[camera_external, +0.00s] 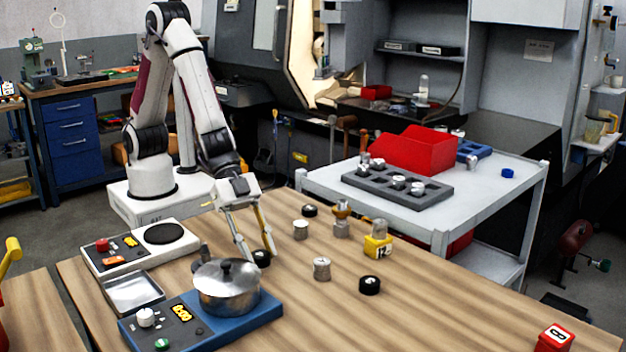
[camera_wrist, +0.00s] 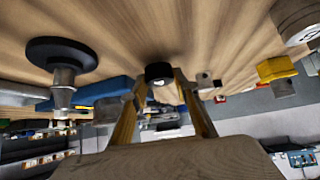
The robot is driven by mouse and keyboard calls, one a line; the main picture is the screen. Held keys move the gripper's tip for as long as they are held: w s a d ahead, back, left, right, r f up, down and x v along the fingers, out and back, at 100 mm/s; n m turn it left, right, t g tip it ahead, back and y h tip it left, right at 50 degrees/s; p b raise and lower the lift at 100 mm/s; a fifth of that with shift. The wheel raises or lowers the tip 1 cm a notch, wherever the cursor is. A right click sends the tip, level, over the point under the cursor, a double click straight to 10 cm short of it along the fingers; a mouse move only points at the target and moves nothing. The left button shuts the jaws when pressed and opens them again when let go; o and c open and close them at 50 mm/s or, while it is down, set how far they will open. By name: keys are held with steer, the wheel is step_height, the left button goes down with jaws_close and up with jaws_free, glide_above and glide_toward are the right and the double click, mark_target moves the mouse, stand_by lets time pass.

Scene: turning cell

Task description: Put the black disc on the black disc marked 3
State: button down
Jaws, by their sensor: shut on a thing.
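My gripper (camera_external: 259,256) reaches down to the wooden table, its two fingers closed around a small black disc (camera_external: 261,259). In the wrist view this disc (camera_wrist: 158,72) sits between the fingertips, with a small white mark that I cannot read. It is at or very near the tabletop. Another black disc (camera_external: 369,285) lies on the table to the right, with a pale mark too small to read. A third black disc (camera_external: 309,210) lies farther back. I cannot tell which of them bears the 3.
A lidded metal pot (camera_external: 227,288) on a blue base (camera_external: 190,326) stands close in front-left of my gripper. Silver cylinders (camera_external: 322,268) (camera_external: 300,230) and a yellow block (camera_external: 378,246) stand to the right.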

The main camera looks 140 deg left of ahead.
steer(key=shift+n+y, duration=0.3)
steer(key=shift+n, duration=0.1)
steer(key=w, duration=1)
steer(key=shift+w+a+r, duration=0.25)
steer(key=shift+w+a, duration=0.1)
steer(key=shift+w, duration=0.05)
steer(key=w, duration=0.2)
steer(key=w+a+r+n+y, duration=0.1)
steer(key=w, duration=0.2)
steer(key=w+a+r+n, duration=0.1)
steer(key=w, duration=0.1)
steer(key=shift+w+r+y, duration=0.1)
steer(key=shift+w+y, duration=0.05)
steer(key=shift+y, duration=0.15)
steer(key=w+a+r+n+g+y, duration=0.2)
steer(key=w+a+r+n+y, duration=0.1)
steer(key=a+r+n+y, duration=0.2)
steer(key=a+r+n, duration=0.2)
steer(key=a+r, duration=0.1)
steer(key=shift+w+r, duration=0.3)
steer(key=shift+r, duration=0.05)
steer(key=shift+f, duration=0.1)
steer(key=shift+f, duration=2.45)
steer(key=shift+f, duration=0.1)
